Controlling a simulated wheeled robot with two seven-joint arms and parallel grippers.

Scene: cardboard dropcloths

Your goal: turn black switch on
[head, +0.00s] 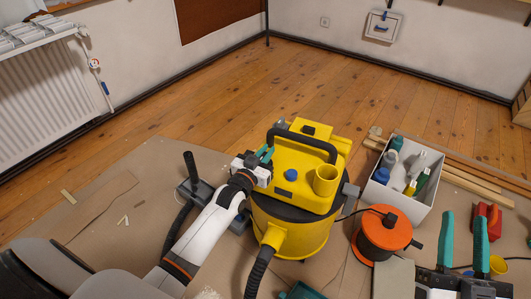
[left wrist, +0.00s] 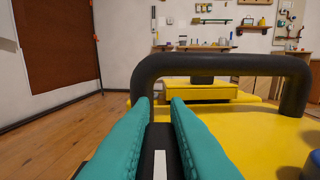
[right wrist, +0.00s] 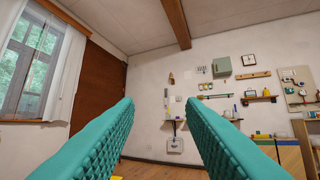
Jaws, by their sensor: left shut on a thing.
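The yellow vacuum (head: 312,173) stands upright on the brown dropcloth, with a black handle (head: 305,136) over its top. My left gripper (head: 267,154) is at the left side of its head, just beside the handle. In the left wrist view the teal fingers (left wrist: 163,110) close on both sides of a black switch (left wrist: 159,138) with a white stripe, which lies roughly in line with the fingers. The handle (left wrist: 220,63) arches just beyond the fingertips. In the head view the switch is hidden by my gripper. My right gripper (head: 463,222) is open and empty at the lower right.
A blue knob (head: 291,175) is on the vacuum's front. A white box of bottles (head: 402,201) and an orange cable reel (head: 382,234) stand to its right. A black hose (head: 259,273) runs down in front. The wooden floor behind (head: 220,95) is clear.

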